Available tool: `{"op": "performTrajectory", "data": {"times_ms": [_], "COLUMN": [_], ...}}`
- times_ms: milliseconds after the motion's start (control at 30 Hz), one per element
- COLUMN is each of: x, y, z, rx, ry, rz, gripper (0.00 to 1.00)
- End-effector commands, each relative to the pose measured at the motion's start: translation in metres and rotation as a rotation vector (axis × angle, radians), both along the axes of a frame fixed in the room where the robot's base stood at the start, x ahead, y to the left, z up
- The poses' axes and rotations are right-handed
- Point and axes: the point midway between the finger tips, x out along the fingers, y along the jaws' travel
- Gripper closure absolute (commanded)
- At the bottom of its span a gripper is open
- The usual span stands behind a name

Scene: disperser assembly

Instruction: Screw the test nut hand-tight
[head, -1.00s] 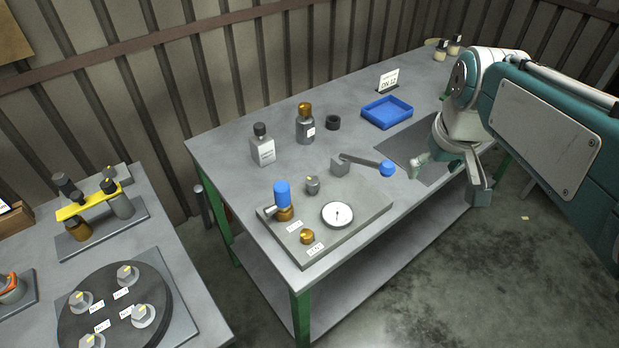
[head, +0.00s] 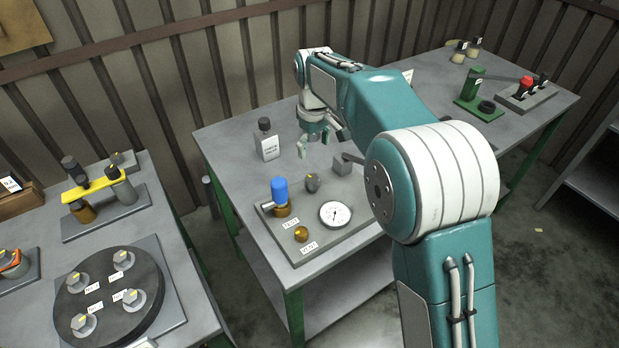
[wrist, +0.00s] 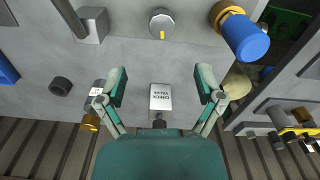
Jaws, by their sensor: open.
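On the raised plate (head: 352,233), a TEST label (head: 290,222) lies in front of a brass fitting with a blue cylinder on top (head: 280,192). A grey nut-like knob with a yellow mark (head: 312,183) stands just behind; it also shows at the top of the wrist view (wrist: 161,25). I cannot tell which part is the test nut. My gripper (head: 321,146) is open and empty, pointing down above the table behind the plate. In the wrist view its fingers (wrist: 160,84) are spread wide on either side of a labelled grey bottle (wrist: 160,98), apparently above it.
A round gauge (head: 335,214) and a brass knob by the VENT label (head: 301,234) share the plate. A block with a lever (wrist: 92,24), a black ring (wrist: 60,86) and a brass-capped bottle (wrist: 95,108) stand nearby. A side table holds a black disc (head: 108,297).

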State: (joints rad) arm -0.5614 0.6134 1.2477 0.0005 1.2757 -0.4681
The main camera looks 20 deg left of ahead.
Motion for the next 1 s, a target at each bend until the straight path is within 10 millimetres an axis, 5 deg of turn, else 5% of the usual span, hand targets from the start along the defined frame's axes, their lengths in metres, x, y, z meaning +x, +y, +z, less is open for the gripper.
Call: {"op": "performTrajectory", "data": {"times_ms": [233, 700, 1000], "x": [0.000, 0.000, 0.000], "y": [0.005, 0.003, 0.003], "z": [-0.020, -0.099, -0.111], "rx": [-0.004, -0.003, -0.002], "ry": [0.006, 0.005, 0.003], "rz": [0.011, 0.010, 0.009], "gripper": [0.14, 0.14, 0.14]}}
